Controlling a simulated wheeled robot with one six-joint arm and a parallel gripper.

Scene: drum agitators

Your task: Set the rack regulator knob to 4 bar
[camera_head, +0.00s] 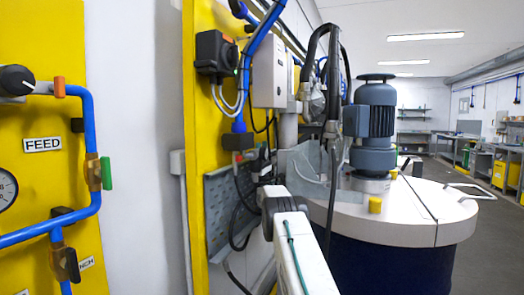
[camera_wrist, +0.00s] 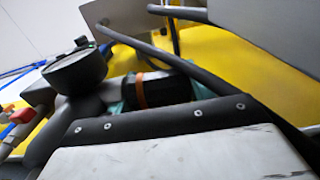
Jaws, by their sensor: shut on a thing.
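In the wrist view a black cylindrical regulator knob (camera_wrist: 168,91) with an orange ring lies on its side beyond the dark edge of my gripper's body. Teal pads of my gripper (camera_wrist: 152,96) show at both ends of the knob, and the gripper is shut on it. A round dark gauge (camera_wrist: 78,72) sits just left of the knob; its face is seen edge-on and no reading shows. In the head view my white arm reaches toward the yellow column, and the gripper and held knob cannot be made out there.
Dark rods or hoses (camera_wrist: 160,54) and a grey plate (camera_wrist: 258,18) hang close beyond the knob. In the head view a lidded drum (camera_head: 415,212) with a motor (camera_head: 375,110) stands right of my arm. A FEED panel (camera_head: 42,145) with blue pipes and another black knob (camera_head: 16,79) is at left.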

